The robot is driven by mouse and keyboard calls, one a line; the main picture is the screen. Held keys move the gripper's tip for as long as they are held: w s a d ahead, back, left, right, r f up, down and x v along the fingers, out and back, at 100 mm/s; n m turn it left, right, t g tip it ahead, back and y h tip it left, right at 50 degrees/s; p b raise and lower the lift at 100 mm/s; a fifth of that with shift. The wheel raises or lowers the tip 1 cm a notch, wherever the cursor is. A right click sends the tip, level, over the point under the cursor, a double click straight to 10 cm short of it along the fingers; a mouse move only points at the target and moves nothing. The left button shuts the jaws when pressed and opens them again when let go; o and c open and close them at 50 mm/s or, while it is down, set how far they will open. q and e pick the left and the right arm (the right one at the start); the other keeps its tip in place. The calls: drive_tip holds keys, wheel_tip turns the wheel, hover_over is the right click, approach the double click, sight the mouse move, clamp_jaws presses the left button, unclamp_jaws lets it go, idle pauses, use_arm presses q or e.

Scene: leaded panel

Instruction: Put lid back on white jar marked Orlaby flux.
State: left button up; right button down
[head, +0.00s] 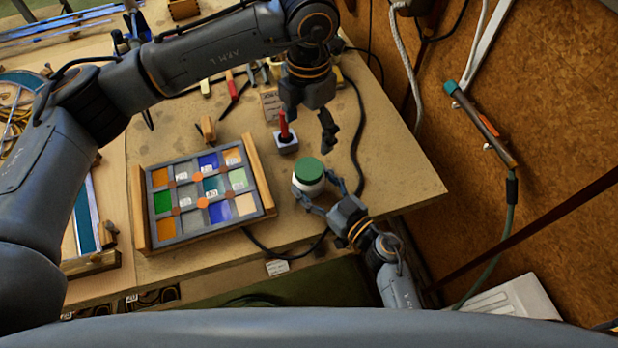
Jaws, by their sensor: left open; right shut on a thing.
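The white jar (309,187) stands near the right part of the bench, and its marking is not readable from here. A green lid (308,170) sits on top of the jar and covers its mouth. I cannot tell whether it is fully seated. My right gripper (317,187) is shut on the jar's body, with its fingers around the sides below the lid. My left gripper (308,128) is open and empty, above and behind the jar, pointing down and apart from the lid.
A red-handled tool (284,126) stands in a small block (286,146) close to my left gripper. The leaded panel (203,190) lies left of the jar between wooden strips. A dark cable (359,130) runs behind the jar. The bench (405,180) is clear to the right.

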drive_tip(key=shift+c, duration=0.7)
unclamp_jaws()
drive_tip(key=v, duration=1.2)
